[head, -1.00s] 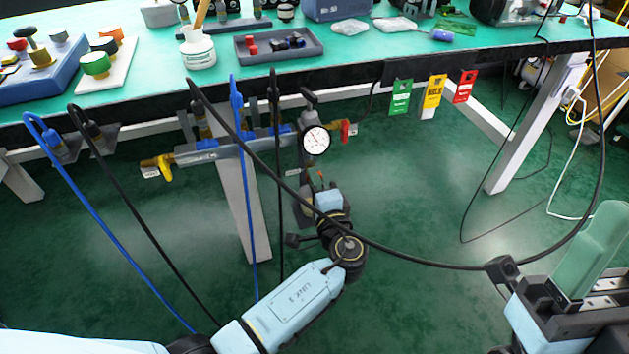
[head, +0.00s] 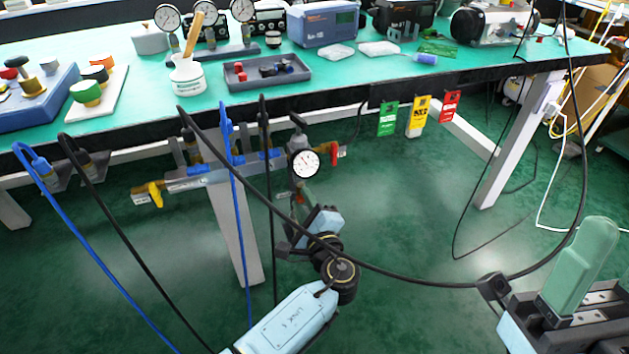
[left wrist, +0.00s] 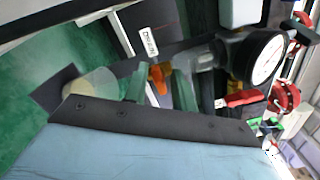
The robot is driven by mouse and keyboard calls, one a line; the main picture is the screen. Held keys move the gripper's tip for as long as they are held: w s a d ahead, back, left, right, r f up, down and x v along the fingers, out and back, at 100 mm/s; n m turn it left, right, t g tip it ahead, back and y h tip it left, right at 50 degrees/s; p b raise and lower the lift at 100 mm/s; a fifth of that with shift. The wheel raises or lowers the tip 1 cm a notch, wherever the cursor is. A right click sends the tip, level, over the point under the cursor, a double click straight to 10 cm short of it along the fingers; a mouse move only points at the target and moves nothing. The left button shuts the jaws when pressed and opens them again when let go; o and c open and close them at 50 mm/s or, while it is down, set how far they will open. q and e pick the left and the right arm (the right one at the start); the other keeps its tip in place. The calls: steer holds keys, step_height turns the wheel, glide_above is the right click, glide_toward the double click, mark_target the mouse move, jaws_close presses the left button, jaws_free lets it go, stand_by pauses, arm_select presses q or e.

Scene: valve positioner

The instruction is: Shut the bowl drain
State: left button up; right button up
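An air unit with a round white gauge (head: 305,164) hangs under the bench's front edge. In the left wrist view the gauge (left wrist: 268,58) is at the right. A small orange lever (left wrist: 158,78) shows beside a white printed label (left wrist: 148,41). My left gripper (head: 308,197) is just below the gauge. Its green fingers (left wrist: 160,92) stand apart on either side of the orange lever; whether they touch it I cannot tell. The bowl is not clear. My right gripper (head: 585,262) is at the lower right, away from the unit; its finger gap is hidden.
A red handle (head: 334,151) is just right of the gauge, and a yellow valve handle (head: 154,193) is at the pipe's left end. Blue (head: 92,245) and black hoses hang in front. Tags (head: 388,119) hang at the right. A table leg (head: 233,220) stands behind.

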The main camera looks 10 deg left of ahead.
arm_select(q)
steer(key=s+d+m+p, duration=0.8)
steer(key=s+m, duration=0.3)
steer(key=m, duration=0.1)
steer(key=w+d+f+n+h+b, duration=0.2)
steer(key=w+f+n+h+b, duration=0.15)
steer(key=h, duration=0.35)
steer(key=d+r+n+h, duration=0.3)
steer(key=n+h, duration=0.2)
steer(key=h, duration=0.1)
steer(key=s+a+r+n+t+h+b, duration=0.2)
steer(key=s+a+r+n+t+h, duration=0.1)
steer(key=r, duration=0.9)
steer(key=s+a+r+n+t+h+b, duration=0.2)
steer(key=s+r+n+t+h, duration=0.3)
steer(key=r, duration=0.7)
steer(key=s+a+t+h, duration=0.1)
steer(key=s+h, duration=0.1)
steer(key=h, duration=0.1)
